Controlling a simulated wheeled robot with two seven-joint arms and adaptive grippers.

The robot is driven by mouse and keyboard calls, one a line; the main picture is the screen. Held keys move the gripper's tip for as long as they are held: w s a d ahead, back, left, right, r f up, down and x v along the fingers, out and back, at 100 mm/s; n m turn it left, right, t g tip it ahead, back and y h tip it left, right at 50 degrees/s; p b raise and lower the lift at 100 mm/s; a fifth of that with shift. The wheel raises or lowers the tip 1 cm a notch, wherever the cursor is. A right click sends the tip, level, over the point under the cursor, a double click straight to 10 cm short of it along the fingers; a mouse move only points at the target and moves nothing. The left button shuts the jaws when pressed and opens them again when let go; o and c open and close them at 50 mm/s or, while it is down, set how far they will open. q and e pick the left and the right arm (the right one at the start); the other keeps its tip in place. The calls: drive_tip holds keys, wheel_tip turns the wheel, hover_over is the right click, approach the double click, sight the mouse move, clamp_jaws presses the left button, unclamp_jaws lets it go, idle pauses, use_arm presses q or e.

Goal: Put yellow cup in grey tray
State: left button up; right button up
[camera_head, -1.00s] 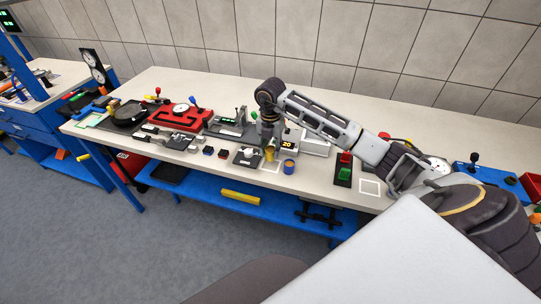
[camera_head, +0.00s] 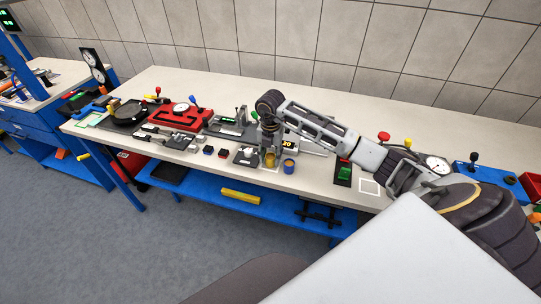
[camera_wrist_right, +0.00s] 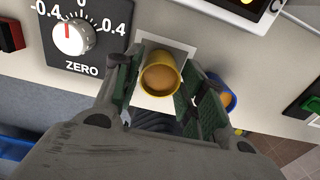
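The yellow cup (camera_head: 270,160) is upright near the table's front edge, left of a blue cup (camera_head: 289,166). In the right wrist view the yellow cup (camera_wrist_right: 160,75), with an orange-brown inside, is over a white square marking. My right gripper (camera_head: 269,147) is low over it. In the wrist view its two green-padded fingers (camera_wrist_right: 160,85) are on either side of the cup, spread, with a small gap visible at the left. I cannot tell surely which thing is the grey tray; a pale grey item (camera_head: 316,153) shows partly behind my right arm. My left gripper is out of view.
The blue cup (camera_wrist_right: 222,95) stands close outside the right finger. A dial panel marked ZERO (camera_wrist_right: 80,38) is to the left. A display box (camera_head: 288,144) stands just behind the cups. Red and green buttons (camera_head: 343,172) and an empty white square (camera_head: 369,186) are farther right.

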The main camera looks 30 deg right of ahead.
sight(271, 156)
drive_tip(key=shift+o, duration=0.8)
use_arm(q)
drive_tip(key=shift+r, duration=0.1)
use_arm(e)
drive_tip(key=shift+r, duration=0.1)
drive_tip(key=shift+r, duration=0.15)
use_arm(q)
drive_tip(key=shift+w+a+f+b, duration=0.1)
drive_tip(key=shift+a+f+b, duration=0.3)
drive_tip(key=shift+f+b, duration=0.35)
use_arm(e)
wheel_tip(271, 156, up, 12)
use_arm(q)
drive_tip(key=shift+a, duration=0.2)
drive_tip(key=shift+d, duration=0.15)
